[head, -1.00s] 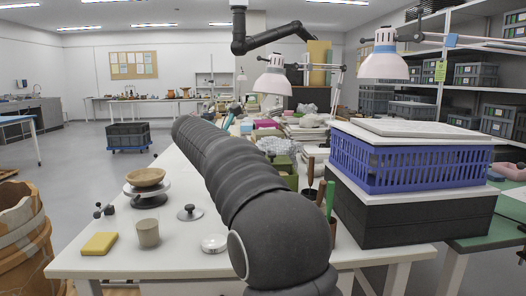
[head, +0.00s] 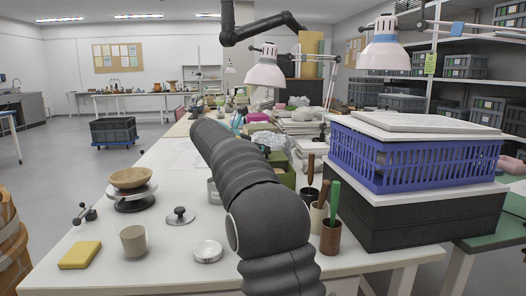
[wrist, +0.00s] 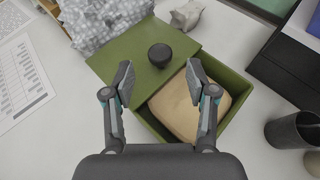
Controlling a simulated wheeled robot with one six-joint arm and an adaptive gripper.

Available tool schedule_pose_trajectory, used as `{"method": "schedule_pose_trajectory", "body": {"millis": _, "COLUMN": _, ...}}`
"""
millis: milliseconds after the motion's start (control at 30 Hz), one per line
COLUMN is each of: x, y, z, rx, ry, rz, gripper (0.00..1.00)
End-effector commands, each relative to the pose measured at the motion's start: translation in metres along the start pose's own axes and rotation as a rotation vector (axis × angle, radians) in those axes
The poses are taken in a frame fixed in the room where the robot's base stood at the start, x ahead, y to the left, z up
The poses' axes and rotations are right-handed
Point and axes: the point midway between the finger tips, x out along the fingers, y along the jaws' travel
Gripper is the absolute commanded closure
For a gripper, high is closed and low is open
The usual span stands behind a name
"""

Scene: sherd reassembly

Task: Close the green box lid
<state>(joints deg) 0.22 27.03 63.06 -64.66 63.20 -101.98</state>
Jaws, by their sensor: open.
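The green box (wrist: 228,76) stands on the white table, partly open, with a tan rounded piece (wrist: 178,112) inside it. Its flat green lid (wrist: 112,52) with a round black knob (wrist: 160,55) lies shifted to the upper left, covering only part of the box. My gripper (wrist: 158,80) is open and empty above the box, one finger on each side of the knob in the picture, the knob a little beyond the fingertips. Whether the fingers touch the lid cannot be told. In the head view the green box (head: 287,177) shows only partly behind my arm.
Grey crumpled bags (wrist: 100,18) lie beside the lid, and a printed sheet (wrist: 20,85) is at left. A small grey-white piece (wrist: 187,15) lies behind the box. In the head view, a blue basket (head: 415,160) sits on a dark crate.

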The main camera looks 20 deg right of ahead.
Motion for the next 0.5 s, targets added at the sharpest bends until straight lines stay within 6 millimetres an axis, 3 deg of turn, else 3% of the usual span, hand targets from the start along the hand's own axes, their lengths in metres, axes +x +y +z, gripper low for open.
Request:
{"method": "schedule_pose_trajectory", "body": {"millis": 200, "x": 0.03, "y": 0.0, "z": 0.0, "rx": 0.0, "ry": 0.001, "rz": -0.001, "gripper": 0.43}}
{"method": "schedule_pose_trajectory", "body": {"millis": 500, "x": 0.04, "y": 0.0, "z": 0.0, "rx": 0.0, "ry": 0.001, "rz": 0.001, "gripper": 0.43}}
